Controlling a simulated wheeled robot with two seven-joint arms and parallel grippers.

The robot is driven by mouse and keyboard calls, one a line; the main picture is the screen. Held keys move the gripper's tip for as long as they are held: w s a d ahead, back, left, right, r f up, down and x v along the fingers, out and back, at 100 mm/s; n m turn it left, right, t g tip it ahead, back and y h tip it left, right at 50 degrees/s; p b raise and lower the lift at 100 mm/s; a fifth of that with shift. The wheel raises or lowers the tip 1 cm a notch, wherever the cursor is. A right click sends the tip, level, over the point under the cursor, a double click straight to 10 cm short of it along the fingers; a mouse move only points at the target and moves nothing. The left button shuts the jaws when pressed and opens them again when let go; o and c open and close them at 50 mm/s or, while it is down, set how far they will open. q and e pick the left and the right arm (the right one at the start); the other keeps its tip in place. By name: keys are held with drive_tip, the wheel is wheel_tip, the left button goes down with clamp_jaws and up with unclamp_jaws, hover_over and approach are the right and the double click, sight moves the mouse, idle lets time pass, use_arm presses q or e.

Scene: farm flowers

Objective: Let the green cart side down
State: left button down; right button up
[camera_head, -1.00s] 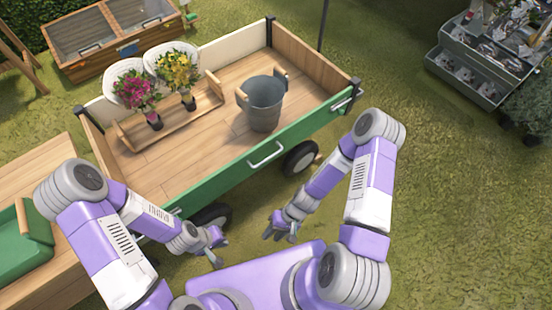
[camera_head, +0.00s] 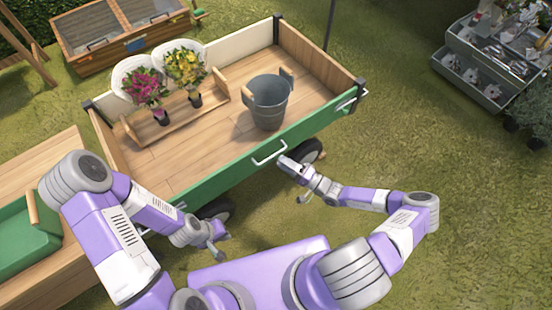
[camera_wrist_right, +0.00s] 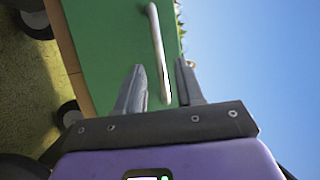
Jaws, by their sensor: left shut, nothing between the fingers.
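The green cart side (camera_head: 225,173) stands upright along the near edge of the wooden cart, with a white bar handle (camera_head: 268,152) near its middle. In the right wrist view the green side (camera_wrist_right: 105,60) fills the upper left and the handle (camera_wrist_right: 157,45) runs down to the fingers. My right gripper (camera_head: 287,165) is open just beside the handle's right end. In its wrist view the fingers (camera_wrist_right: 167,85) are apart, with the handle's lower end seen between them; I cannot tell contact. My left gripper (camera_head: 219,252) is shut and empty, low in front of the cart.
A grey bucket (camera_head: 270,104) and a wooden tray (camera_head: 215,102) with pink and yellow flowers stand in the cart. A metal latch (camera_head: 347,101) is at the side's right corner. A wooden table (camera_head: 60,160) with a green tray is at left.

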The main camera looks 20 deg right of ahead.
sight(269, 158)
drive_tip(key=x, duration=0.3)
drive_tip(key=shift+w+a+r+b, duration=0.1)
drive_tip(key=shift+w+a+b, duration=0.15)
drive_tip(key=shift+a+b, duration=0.05)
clamp_jaws()
